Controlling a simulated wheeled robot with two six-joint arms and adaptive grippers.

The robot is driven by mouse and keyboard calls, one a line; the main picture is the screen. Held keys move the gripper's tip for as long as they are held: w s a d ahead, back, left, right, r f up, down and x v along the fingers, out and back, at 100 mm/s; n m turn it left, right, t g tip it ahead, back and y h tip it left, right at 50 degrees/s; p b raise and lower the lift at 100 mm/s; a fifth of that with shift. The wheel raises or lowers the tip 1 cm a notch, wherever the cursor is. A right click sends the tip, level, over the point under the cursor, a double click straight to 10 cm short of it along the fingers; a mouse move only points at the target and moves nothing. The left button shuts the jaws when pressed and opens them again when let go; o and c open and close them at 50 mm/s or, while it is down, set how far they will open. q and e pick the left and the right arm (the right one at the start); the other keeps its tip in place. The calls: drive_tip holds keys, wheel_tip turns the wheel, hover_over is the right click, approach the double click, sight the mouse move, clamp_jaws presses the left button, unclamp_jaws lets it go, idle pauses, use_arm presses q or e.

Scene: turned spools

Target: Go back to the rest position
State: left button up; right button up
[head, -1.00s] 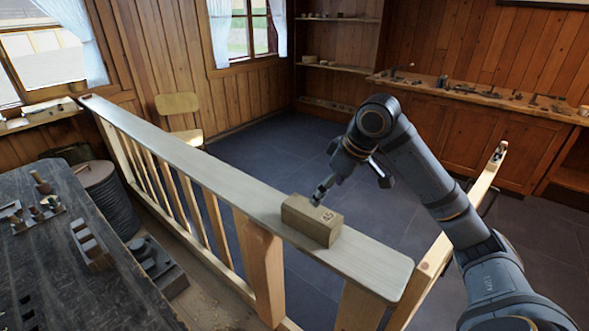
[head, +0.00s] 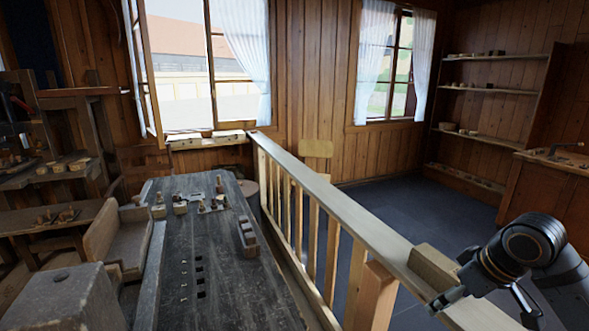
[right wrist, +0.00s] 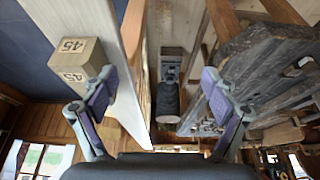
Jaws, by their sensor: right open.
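My right gripper (head: 484,304) is open and empty at the lower right of the head view, over the near end of the pale wooden railing (head: 340,205). A wooden block (head: 433,266) sits on the railing top, just behind the gripper and partly covered by it. In the right wrist view the open fingers (right wrist: 160,90) have nothing between them. There the block (right wrist: 78,62), marked 45, lies left of the left finger, outside the jaws. Whether that finger touches it I cannot tell. My left gripper is in neither view.
A dark worktable (head: 215,265) with several small wooden pieces on top stands left of the railing. A grey box-like block (head: 65,300) is at the lower left. Shelves (head: 490,90) and a side bench (head: 560,163) line the far right. Blue floor (head: 410,200) beyond the railing is clear.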

drive_tip(key=s+a+f+m, duration=0.1)
drive_tip(key=s+a+f, duration=0.25)
drive_tip(key=f, duration=0.55)
drive_tip(key=s+a+f, duration=0.3)
drive_tip(key=a+f, duration=0.1)
drive_tip(key=f, duration=0.6)
drive_tip(key=s+f+m+h, duration=0.3)
drive_tip(key=s+f, duration=0.3)
drive_tip(key=s, duration=0.4)
wheel_tip(320, 180, down, 25)
drive_tip(key=s+d+g, duration=0.2)
drive_tip(key=d, duration=0.1)
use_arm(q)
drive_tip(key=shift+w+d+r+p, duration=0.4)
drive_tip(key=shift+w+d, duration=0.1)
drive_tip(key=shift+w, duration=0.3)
use_arm(e)
drive_tip(key=s+d+f+g, duration=0.1)
drive_tip(key=s+f, duration=1.5)
drive_tip(key=s, duration=0.2)
drive_tip(key=shift+s+y, duration=0.3)
